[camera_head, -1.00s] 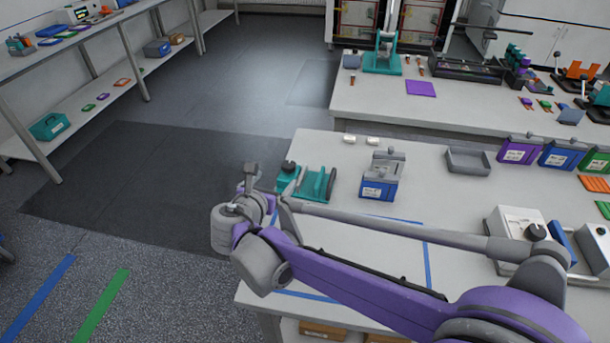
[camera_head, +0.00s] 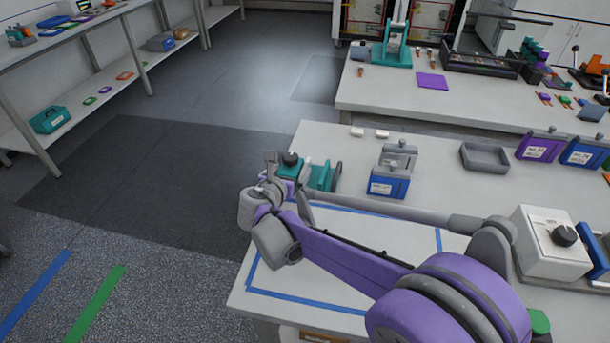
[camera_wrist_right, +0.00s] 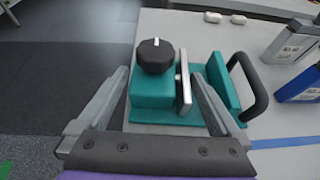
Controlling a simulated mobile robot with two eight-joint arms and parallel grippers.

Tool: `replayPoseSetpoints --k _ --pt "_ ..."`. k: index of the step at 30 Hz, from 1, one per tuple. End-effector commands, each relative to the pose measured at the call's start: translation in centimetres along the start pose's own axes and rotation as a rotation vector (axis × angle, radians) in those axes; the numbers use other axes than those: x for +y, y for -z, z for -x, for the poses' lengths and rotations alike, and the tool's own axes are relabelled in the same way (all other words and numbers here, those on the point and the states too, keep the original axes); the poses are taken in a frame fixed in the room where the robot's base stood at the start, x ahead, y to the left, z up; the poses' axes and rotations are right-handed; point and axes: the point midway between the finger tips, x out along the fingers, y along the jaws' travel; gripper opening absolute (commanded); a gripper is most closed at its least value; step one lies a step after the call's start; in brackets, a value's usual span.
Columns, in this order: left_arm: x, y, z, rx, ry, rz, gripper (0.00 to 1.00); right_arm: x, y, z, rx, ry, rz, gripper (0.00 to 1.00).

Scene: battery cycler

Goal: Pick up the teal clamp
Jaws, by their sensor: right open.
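The teal clamp (camera_head: 322,176) sits at the near table's left edge in the head view, partly hidden by my right gripper (camera_head: 272,170). In the right wrist view the clamp (camera_wrist_right: 152,92) has a black knob on a teal block, a metal plate, a second teal block and a black handle at right. My right gripper (camera_wrist_right: 160,74) is open there. Its left finger is left of the knobbed block. Its right finger is just right of the metal plate, in front of the second block. Whether either finger touches the clamp I cannot tell. My left gripper is not in view.
A blue-and-grey fixture (camera_head: 390,180) stands right of the clamp, with an empty grey tray (camera_head: 484,160) beyond. Two small white pieces (camera_head: 369,132) lie behind. A white box with a knob (camera_head: 550,243) is at right. Blue tape (camera_head: 300,298) outlines bare tabletop.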

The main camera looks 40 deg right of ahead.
Motion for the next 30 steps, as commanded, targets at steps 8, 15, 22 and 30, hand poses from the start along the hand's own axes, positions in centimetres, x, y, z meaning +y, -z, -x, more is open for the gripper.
replayPoseSetpoints --k 8,15,22,30 --pt "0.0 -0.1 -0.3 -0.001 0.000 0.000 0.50 -0.1 0.1 -3.0 0.000 0.001 0.000 1.00" --pt "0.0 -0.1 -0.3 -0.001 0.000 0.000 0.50 -0.1 0.1 -3.0 0.000 0.000 0.000 0.95" --pt "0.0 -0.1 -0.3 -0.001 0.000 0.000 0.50 -0.1 0.1 -3.0 0.000 0.000 -0.001 0.53" --pt "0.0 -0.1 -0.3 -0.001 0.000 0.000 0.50 -0.1 0.1 -3.0 0.000 0.000 -0.001 0.05"
